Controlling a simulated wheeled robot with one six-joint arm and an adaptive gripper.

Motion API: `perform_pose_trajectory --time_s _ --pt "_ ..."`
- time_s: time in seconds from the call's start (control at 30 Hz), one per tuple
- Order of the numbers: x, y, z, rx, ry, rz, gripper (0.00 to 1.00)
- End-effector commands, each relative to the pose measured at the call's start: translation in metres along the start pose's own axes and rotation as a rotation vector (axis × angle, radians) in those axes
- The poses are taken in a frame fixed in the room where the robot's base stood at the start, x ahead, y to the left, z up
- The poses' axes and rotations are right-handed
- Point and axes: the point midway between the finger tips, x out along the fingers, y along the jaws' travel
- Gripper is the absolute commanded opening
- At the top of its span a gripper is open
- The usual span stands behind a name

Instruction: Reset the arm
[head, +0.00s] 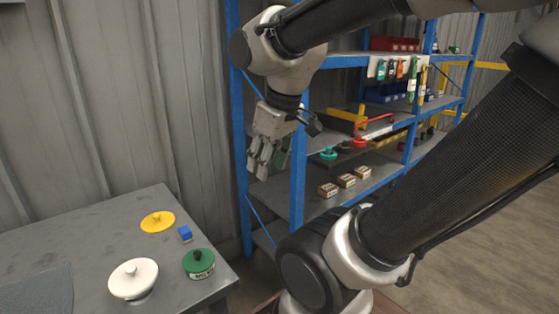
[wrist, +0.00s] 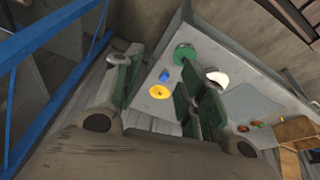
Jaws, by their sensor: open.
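My gripper (head: 268,158) hangs fingers-down in the head view, in front of the blue shelf's left post and to the right of the table. It is open and empty. In the wrist view its two fingers (wrist: 158,90) stand apart, with the table seen beyond and between them. My arm reaches across the upper and right part of the head view and hides part of the shelf.
The grey table (head: 80,240) holds a yellow lid (head: 158,222), a blue block (head: 185,233), a white lid (head: 133,280) and a green lid (head: 199,263). The blue shelf (head: 297,180) holds small boxes (head: 346,181), a teal rotor-like piece (head: 328,154) and hanging tools (head: 397,68). Floor is clear at right.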

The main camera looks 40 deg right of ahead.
Motion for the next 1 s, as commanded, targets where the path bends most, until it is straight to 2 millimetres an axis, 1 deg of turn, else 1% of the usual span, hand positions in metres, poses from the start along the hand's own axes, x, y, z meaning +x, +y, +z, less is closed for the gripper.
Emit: perform_pose_trajectory --time_s 0.03,0.1,0.2,1.0 --pt "-0.007 0.003 0.010 0.069 0.022 0.009 0.41" --pt "-0.013 0.004 0.020 0.141 0.035 0.014 0.41" --pt "-0.017 0.005 0.027 0.192 0.045 0.018 0.41" --pt "-0.017 0.005 0.027 0.199 0.046 0.018 0.41"
